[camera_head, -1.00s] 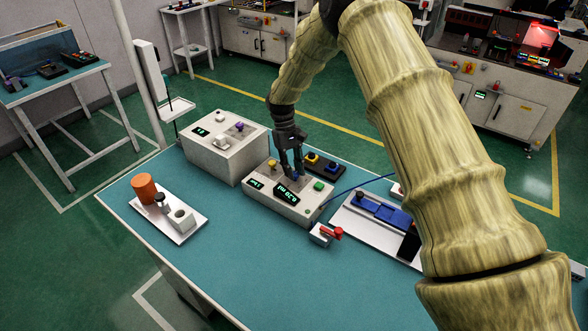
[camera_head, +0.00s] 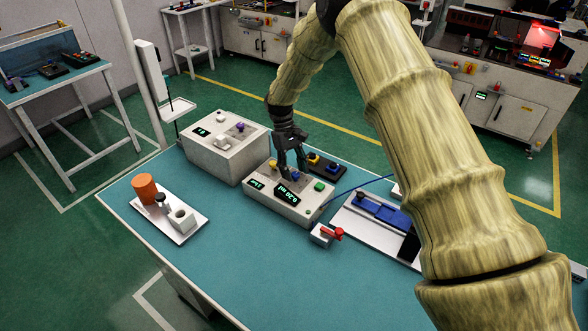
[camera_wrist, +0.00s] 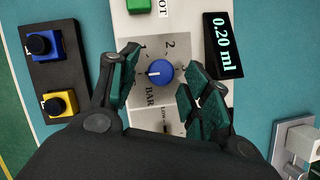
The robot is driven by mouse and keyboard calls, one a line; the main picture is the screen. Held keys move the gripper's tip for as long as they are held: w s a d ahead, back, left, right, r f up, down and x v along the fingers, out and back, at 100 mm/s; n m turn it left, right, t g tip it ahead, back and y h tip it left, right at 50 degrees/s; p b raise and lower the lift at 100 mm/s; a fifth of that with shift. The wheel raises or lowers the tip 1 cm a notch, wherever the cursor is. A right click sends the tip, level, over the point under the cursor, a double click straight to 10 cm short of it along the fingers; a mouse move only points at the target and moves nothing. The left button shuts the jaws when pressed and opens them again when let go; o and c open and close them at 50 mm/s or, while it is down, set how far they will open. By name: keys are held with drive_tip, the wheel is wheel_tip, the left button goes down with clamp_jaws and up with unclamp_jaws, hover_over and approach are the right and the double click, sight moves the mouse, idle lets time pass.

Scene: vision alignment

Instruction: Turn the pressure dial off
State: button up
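The pressure dial is a round blue knob (camera_wrist: 160,72) with a white mark pointing left in the wrist view, on a plate marked "BAR" with a scale. It sits on a light grey control box (camera_head: 298,213). The dial also shows in the head view (camera_head: 295,175), partly hidden by the fingers. My gripper (camera_wrist: 167,88) is open, with one finger on each side of the dial. Gaps show between the knob and both fingers in the wrist view. In the head view my gripper (camera_head: 291,176) is over the top of the box.
A display (camera_wrist: 223,45) reads "0.20 ml". A green button (camera_head: 319,186) is on the box. A black panel (camera_head: 328,171) with yellow and blue buttons lies behind it. A taller white box (camera_head: 215,162) stands left; a red-handled valve (camera_head: 322,234) lies in front.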

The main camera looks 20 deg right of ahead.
drive_tip(key=v, duration=1.2)
drive_tip(key=shift+w, duration=0.1)
